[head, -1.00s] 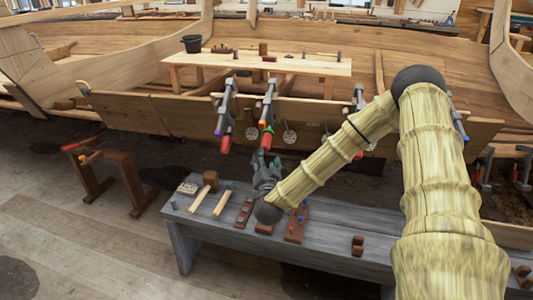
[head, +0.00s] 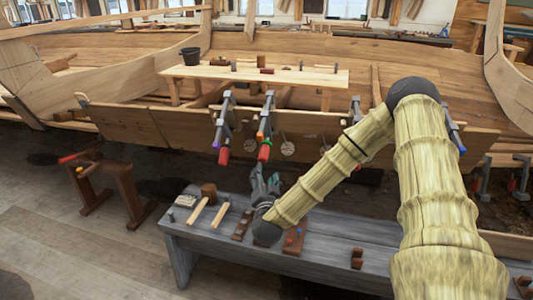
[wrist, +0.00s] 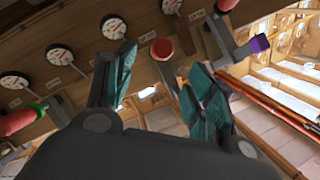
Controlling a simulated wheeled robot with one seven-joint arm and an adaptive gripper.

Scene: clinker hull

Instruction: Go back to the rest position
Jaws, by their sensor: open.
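My gripper (head: 265,181) is above the grey bench (head: 345,235), in front of the wooden hull (head: 125,122). In the wrist view its teal-padded fingers (wrist: 153,85) stand apart with nothing between them. Beyond the fingers, the wrist view shows the red end of a clamp (wrist: 162,49) and several round dials (wrist: 113,27) on the planking. My arm bends down from the upper right to the gripper and hides part of the hull and bench.
Clamps with red handles (head: 265,150) hang from the hull's edge close behind my gripper. Wooden mallets (head: 209,191) and small blocks lie on the bench. A brown sawhorse (head: 112,190) stands at left on open floor.

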